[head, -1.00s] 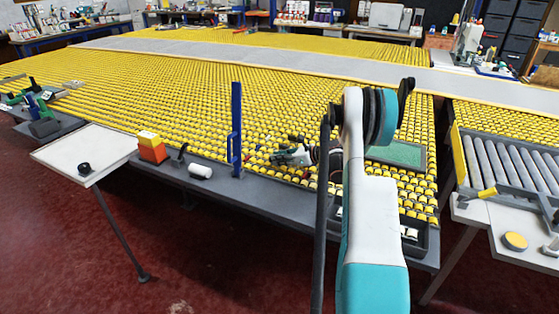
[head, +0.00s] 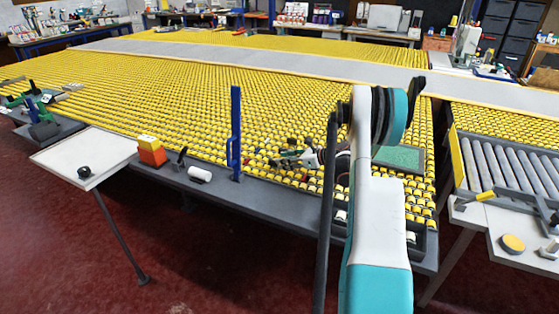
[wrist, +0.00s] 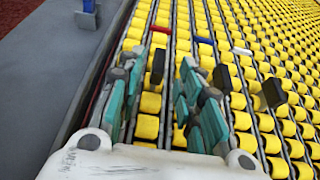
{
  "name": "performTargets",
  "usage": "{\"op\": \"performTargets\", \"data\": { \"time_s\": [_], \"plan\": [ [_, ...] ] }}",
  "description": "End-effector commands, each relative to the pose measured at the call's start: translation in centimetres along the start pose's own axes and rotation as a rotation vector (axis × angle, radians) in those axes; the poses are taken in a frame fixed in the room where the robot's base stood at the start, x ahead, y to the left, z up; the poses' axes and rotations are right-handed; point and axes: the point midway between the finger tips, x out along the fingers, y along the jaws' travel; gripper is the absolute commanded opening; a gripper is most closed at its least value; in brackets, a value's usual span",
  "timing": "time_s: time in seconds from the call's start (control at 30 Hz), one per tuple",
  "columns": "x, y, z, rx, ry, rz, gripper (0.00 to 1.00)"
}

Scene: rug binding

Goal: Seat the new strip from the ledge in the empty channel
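My gripper (wrist: 190,85) is open and empty above the yellow rollers, its fingers apart; the head view shows it small (head: 292,158), beside the arm. In the wrist view, a short red piece (wrist: 160,29), a blue piece (wrist: 205,42) and a white piece (wrist: 242,51) lie in a row among the rollers, ahead of the fingers. I cannot tell whether any of them is the new strip. The grey ledge (wrist: 45,85) runs along the left, with no loose strip visible on its bare part. I cannot make out which channel is empty.
A blue upright post (head: 235,135) stands on the front ledge near my gripper. A white roll (head: 200,174) and an orange-and-yellow box (head: 151,151) are left of it. A white side table (head: 110,152) holds a small black object (head: 84,172). A roller conveyor (head: 510,165) is at right.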

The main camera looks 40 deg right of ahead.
Motion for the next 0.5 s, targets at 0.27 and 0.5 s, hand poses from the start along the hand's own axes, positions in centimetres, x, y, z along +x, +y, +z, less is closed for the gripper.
{"op": "performTargets", "data": {
  "time_s": [0.27, 0.5],
  "plan": [
    [-5.9, -0.1, 0.2, 0.001, 0.000, -0.002, 0.33],
    [-8.3, 0.0, 0.1, 0.001, 0.000, 0.000, 0.33]
  ]
}}
